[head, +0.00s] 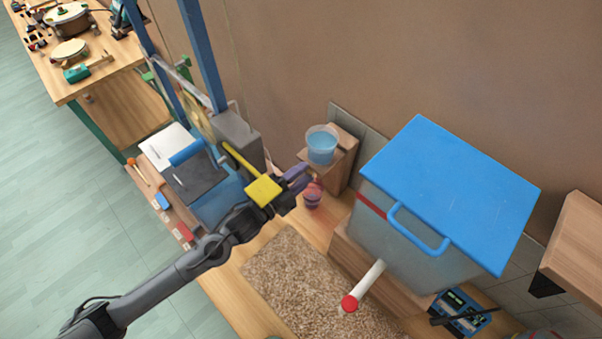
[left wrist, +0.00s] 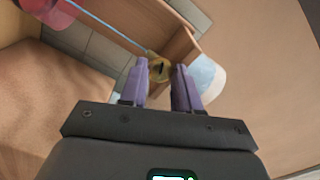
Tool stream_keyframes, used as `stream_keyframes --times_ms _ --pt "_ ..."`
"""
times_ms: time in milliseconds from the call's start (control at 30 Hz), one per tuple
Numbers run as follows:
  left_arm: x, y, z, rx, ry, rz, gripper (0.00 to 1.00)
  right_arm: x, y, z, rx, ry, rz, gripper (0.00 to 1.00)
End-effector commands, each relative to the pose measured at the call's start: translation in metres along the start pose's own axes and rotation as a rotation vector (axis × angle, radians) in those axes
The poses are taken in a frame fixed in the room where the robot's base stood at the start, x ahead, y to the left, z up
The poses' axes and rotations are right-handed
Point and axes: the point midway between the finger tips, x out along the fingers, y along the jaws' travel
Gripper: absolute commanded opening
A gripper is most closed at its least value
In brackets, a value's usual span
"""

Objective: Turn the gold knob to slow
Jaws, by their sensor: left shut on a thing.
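The gold knob (left wrist: 159,68) is a small yellowish disc with a dark mark at its middle. It is on a wooden block (left wrist: 180,47) and sits between the purple fingertips of my left gripper (left wrist: 160,84) in the left wrist view. My left gripper (head: 306,178) is shut on it, low by the wooden stand at the wall. In the head view the fingers hide the knob. I cannot read any slow mark or tell which way the knob points. My right gripper is not in view.
A clear cup of blue liquid (head: 321,144) stands on the wooden stand (head: 345,158) just above the gripper. A small reddish-purple cup (head: 313,195) is close below it. A large blue-lidded bin (head: 450,190) stands right. A tray of grain (head: 300,280) lies in front.

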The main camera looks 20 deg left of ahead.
Motion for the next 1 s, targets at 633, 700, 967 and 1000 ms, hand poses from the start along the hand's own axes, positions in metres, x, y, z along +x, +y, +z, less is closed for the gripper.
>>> stream_keyframes --times_ms 633,700,967,1000 --pt "0.0001 0.0000 0.0000 0.413 0.000 0.000 0.01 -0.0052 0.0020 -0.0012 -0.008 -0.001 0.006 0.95" --pt "0.0001 0.0000 0.0000 0.430 0.000 0.000 0.01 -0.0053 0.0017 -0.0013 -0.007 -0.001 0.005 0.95" --pt "0.0001 0.0001 0.0001 0.450 0.000 0.000 0.01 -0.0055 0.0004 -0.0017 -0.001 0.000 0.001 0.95" --pt "0.0001 0.0001 0.0001 0.451 0.000 0.000 0.01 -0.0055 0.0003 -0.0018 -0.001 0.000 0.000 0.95"
